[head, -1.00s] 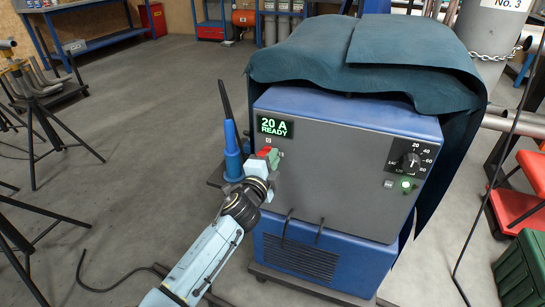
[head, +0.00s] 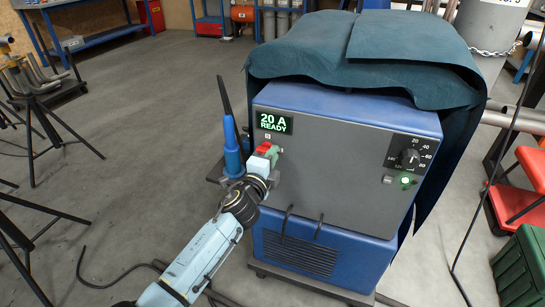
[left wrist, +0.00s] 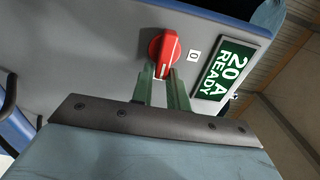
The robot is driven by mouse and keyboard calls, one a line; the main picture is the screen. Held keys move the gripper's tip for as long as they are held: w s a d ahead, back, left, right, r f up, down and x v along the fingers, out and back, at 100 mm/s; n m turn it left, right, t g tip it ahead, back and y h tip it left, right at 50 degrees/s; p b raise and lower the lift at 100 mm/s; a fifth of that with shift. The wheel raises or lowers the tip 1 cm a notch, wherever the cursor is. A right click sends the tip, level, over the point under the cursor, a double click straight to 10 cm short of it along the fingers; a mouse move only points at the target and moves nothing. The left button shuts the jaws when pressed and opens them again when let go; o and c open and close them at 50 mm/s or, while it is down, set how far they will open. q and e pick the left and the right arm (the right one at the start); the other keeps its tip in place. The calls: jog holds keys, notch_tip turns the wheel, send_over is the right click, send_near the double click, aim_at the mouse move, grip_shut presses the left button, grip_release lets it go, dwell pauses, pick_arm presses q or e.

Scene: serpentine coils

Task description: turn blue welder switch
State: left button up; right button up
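The blue welder (head: 335,180) has a grey front with a lit display (head: 274,123) reading 20 A READY. Its red rotary switch (head: 263,149) is at the front's upper left, below the display. In the left wrist view the red switch (left wrist: 164,47) has its handle crosswise to the label 0 beside it, a pale mark at the end towards me. My left gripper (head: 268,153) is at the switch. Its green fingers (left wrist: 161,78) lie on both sides of the handle with no clear gap, seemingly shut on it. My right gripper is not in view.
A black dial (head: 409,157) and a lit green button (head: 405,181) are at the front's right. A dark green cloth (head: 400,60) covers the top. A blue torch (head: 232,150) stands beside the welder's left side.

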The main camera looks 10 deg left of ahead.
pick_arm(q)
jog(key=o, duration=0.3)
jog(key=shift+w+a+y, duration=0.15)
jog(key=shift+a+y, duration=0.15)
jog(key=shift+a, duration=0.35)
jog(key=shift+o, duration=0.2)
jog(key=s+a+p, duration=0.2)
jog(key=s+p, duration=0.1)
jog(key=s, duration=1)
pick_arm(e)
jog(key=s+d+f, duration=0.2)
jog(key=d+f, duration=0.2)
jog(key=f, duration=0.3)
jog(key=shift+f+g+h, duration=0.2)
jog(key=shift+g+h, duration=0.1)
pick_arm(q)
jog(key=shift+s, duration=0.1)
